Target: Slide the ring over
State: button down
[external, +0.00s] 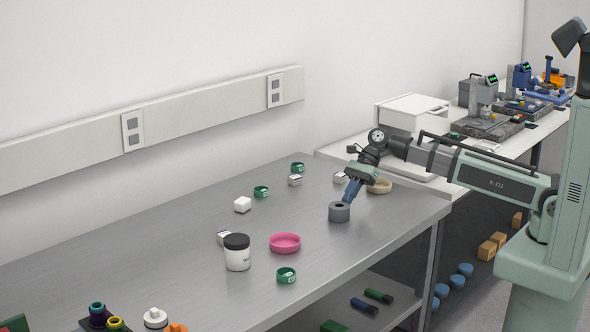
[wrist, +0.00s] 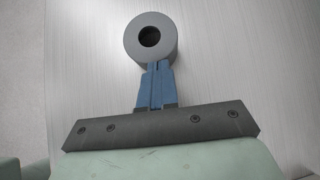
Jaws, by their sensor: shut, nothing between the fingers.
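The grey ring (external: 339,212) lies flat on the metal table near its right end. In the wrist view the ring (wrist: 133,48) shows its dark centre hole. My gripper (external: 348,201) is shut with nothing between its blue fingers. In the wrist view the fingertips of my gripper (wrist: 157,66) are at the ring's near edge, overlapping it in the picture. I cannot tell if they touch it.
The metal table (external: 190,280) has free room around the ring. A pink dish (external: 285,243), a black-lidded jar (external: 237,252) and several green rings (external: 286,275) stand to the left. A beige dish (external: 380,187) sits behind my gripper.

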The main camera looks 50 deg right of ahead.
aim_at(339, 212)
jog(key=a, duration=1.1)
